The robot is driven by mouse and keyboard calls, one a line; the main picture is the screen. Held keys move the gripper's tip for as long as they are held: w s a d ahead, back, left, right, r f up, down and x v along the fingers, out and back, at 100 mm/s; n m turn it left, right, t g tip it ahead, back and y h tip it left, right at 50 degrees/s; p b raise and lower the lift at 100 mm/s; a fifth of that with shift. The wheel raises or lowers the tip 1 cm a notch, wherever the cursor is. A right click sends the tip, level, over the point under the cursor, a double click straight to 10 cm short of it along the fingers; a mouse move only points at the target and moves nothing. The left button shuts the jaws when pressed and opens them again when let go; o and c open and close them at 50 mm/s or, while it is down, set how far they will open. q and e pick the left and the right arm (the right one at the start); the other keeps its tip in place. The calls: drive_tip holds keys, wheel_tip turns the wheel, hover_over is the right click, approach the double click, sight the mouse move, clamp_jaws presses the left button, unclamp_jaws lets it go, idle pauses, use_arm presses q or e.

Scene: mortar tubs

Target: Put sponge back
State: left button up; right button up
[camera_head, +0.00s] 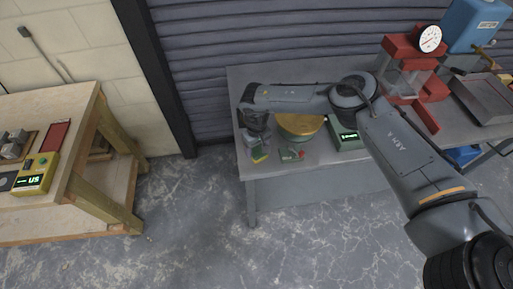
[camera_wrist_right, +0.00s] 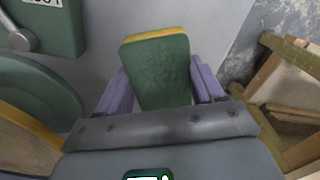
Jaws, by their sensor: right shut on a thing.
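The sponge (camera_head: 259,157), green with a yellow layer, is at the left end of the grey metal bench (camera_head: 300,71) in the head view. My right gripper (camera_head: 258,149) points down over it and is shut on it. In the right wrist view the green face of the sponge (camera_wrist_right: 160,75) sits between the two purple fingers of my right gripper (camera_wrist_right: 162,88), with its yellow edge at the far end. I cannot tell whether the sponge touches the bench top. My left gripper is not in view.
A yellow and green tub (camera_head: 300,125) stands just right of the gripper. A small green item with a red part (camera_head: 291,154) lies before it. A green box with a display (camera_head: 345,138) and a red press (camera_head: 405,72) stand further right. A wooden bench (camera_head: 72,115) is at left.

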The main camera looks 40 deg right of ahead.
drive_tip(key=shift+f, duration=0.1)
drive_tip(key=o, duration=1)
